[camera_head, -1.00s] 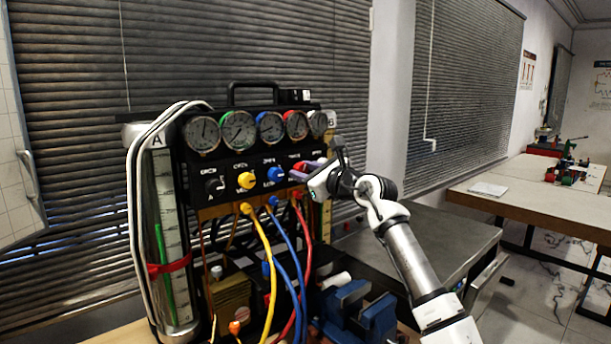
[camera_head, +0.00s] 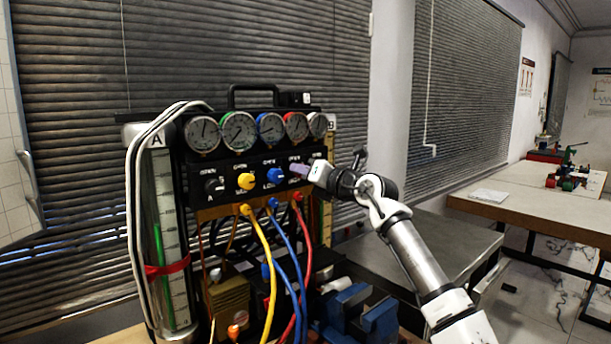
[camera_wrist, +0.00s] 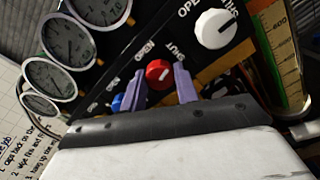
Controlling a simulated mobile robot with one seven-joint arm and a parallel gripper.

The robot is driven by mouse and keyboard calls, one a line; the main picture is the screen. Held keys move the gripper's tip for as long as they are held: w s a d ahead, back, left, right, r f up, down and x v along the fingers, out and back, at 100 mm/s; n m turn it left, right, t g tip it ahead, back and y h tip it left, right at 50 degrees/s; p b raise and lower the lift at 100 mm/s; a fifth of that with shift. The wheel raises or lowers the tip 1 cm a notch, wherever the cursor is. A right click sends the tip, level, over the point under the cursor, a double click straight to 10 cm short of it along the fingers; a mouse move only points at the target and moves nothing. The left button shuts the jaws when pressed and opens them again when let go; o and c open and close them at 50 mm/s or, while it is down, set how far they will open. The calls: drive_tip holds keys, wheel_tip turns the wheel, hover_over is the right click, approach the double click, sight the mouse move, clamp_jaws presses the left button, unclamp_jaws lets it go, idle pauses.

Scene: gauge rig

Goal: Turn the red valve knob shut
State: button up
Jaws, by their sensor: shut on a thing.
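The red valve knob (camera_wrist: 159,73) is on the black panel, between OPEN and SHUT labels, in the wrist view. It has a pale mark on its face, whose direction is hard to read. My gripper (camera_wrist: 159,84) is shut on it, with one purple finger on each side. In the head view my gripper (camera_head: 297,170) is at the right part of the panel and hides the red knob.
On the same panel are a yellow knob (camera_head: 246,181), a blue knob (camera_head: 275,175) close to my fingers, and a white knob (camera_wrist: 216,28). Gauges (camera_head: 270,127) sit above. Yellow, blue and red hoses (camera_head: 306,240) hang below. A blue vise (camera_head: 380,318) stands under my arm.

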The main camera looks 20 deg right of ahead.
drive_tip(key=shift+m, duration=1.3)
drive_tip(key=o, duration=1)
drive_tip(key=shift+c, duration=0.2)
drive_tip(key=shift+s, duration=0.1)
drive_tip(key=b+v, duration=0.4)
drive_tip(key=v, duration=0.9)
drive_tip(key=shift+s+b, duration=0.35)
drive_tip(key=shift+d, duration=0.15)
